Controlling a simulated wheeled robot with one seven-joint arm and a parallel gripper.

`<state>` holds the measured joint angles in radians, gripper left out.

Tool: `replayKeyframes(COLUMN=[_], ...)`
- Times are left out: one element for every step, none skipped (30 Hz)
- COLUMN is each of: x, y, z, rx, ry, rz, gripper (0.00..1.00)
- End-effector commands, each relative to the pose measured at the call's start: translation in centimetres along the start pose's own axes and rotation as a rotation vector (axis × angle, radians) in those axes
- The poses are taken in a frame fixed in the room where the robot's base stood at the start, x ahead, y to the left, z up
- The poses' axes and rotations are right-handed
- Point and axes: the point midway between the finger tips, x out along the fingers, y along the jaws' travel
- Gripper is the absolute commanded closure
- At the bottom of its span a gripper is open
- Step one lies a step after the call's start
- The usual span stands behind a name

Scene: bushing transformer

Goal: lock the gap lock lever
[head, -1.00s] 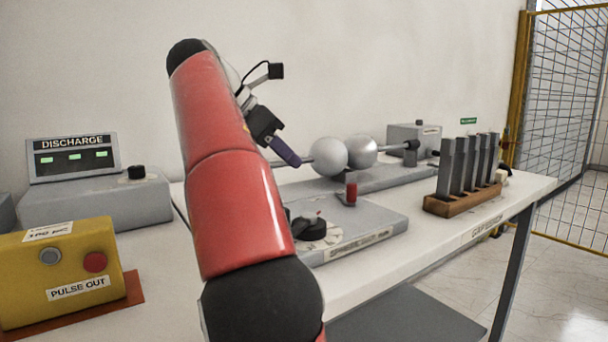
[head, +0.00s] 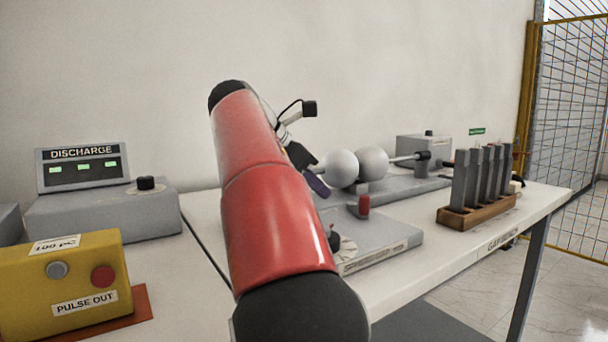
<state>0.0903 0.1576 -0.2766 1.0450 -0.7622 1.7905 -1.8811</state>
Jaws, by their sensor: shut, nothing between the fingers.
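My gripper (head: 317,185), with a dark purple fingertip, is shut and empty. It appears left of the red lever and just below the left sphere in the picture. My red arm partly hides the panel's black dial (head: 335,243).
A grey box with a DISCHARGE display (head: 82,168) and a yellow PULSE OUT box (head: 62,285) stand at left. A wooden rack of several dark upright plates (head: 478,213) stands at right. A grey box (head: 424,150) is behind. Mesh fencing is beyond.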

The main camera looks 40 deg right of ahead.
Motion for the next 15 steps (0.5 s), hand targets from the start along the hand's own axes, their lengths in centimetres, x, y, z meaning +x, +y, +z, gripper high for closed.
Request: replayKeyframes(x=[1.6, 2.2, 3.0, 3.6, 4.2, 4.5, 4.8, 5.0, 5.4, 5.7, 5.9, 6.1, 6.3, 6.4, 6.5], y=[-0.1, -0.1, -0.1, -0.1, -0.1, -0.1, 0.0, 0.0, 0.0, 0.0, 0.0, 0.0, 0.0, 0.0, 0.0], z=[-0.4, -0.3, -0.3, -0.3, -0.3, 0.3, 0.8, 1.1, 1.5, 1.8, 2.0, 2.2, 2.4, 2.5, 2.6], rx=[0.001, 0.001, 0.0, 0.0, 0.001, 0.003, 0.004, 0.003, 0.002, 0.002, 0.002, 0.001, 0.0, 0.0, 0.0], ry=[0.0, 0.0, 0.0, 0.0, 0.001, 0.001, 0.0, -0.001, -0.001, -0.001, -0.001, 0.0, 0.0, 0.0, 0.0], rz=[-0.004, -0.004, -0.003, -0.003, -0.002, -0.003, -0.002, -0.001, -0.002, -0.002, -0.002, -0.001, -0.001, -0.001, -0.001], gripper=[1.0, 1.0, 1.0, 1.0, 1.0, 1.0, 1.0, 1.0, 1.0, 1.0, 1.0, 1.0, 1.0, 1.0, 1.0])
